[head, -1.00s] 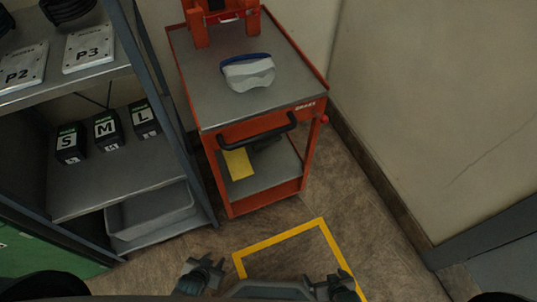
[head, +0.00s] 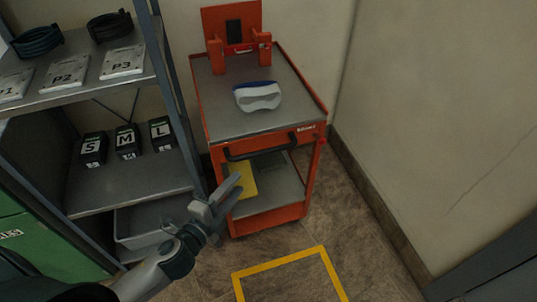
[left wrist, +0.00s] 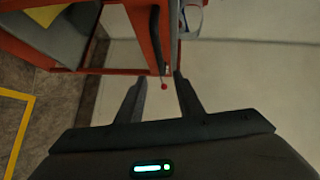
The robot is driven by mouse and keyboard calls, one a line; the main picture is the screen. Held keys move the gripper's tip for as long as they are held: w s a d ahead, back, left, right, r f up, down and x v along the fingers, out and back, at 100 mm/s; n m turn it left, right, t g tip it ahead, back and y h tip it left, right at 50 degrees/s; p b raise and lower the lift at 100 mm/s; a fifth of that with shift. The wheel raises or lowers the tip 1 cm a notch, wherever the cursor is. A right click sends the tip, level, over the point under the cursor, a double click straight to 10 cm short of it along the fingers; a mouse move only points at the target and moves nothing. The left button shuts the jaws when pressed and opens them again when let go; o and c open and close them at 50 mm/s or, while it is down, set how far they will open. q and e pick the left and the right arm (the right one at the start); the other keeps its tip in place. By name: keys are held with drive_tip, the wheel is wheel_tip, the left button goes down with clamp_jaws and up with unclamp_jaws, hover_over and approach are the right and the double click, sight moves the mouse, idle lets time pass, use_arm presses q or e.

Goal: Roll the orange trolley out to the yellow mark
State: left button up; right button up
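The orange trolley (head: 270,222) stands against the back wall, with a black handle (head: 262,152) across its front. The handle also shows in the left wrist view (left wrist: 155,42) as a dark bar ahead of the fingers. The yellow mark (head: 279,263) is an outline on the floor in front of the trolley, partly cut off by the picture's lower edge. My left gripper (head: 238,184) is open and empty, in front of the trolley and below the handle's left end in the picture. Its two fingers stand apart in the left wrist view (left wrist: 162,90). My right gripper is out of view.
A grey shelf unit (head: 135,180) stands close on the trolley's left, holding S, M and L boxes (head: 126,141) and a grey bin (head: 140,222). A white and blue item (head: 257,97) lies on the trolley top. The wall is close on the right.

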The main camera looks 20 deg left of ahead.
sight(261, 155)
use_arm(q)
drive_tip(key=p+x, duration=0.2)
drive_tip(key=x, duration=1.5)
drive_tip(key=shift+w, duration=0.15)
drive_tip(key=shift+w+f, duration=0.1)
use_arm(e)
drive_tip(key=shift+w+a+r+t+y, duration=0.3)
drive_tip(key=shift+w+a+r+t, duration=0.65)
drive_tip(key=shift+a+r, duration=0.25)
use_arm(q)
drive_tip(key=shift+c, duration=0.4)
clamp_jaws()
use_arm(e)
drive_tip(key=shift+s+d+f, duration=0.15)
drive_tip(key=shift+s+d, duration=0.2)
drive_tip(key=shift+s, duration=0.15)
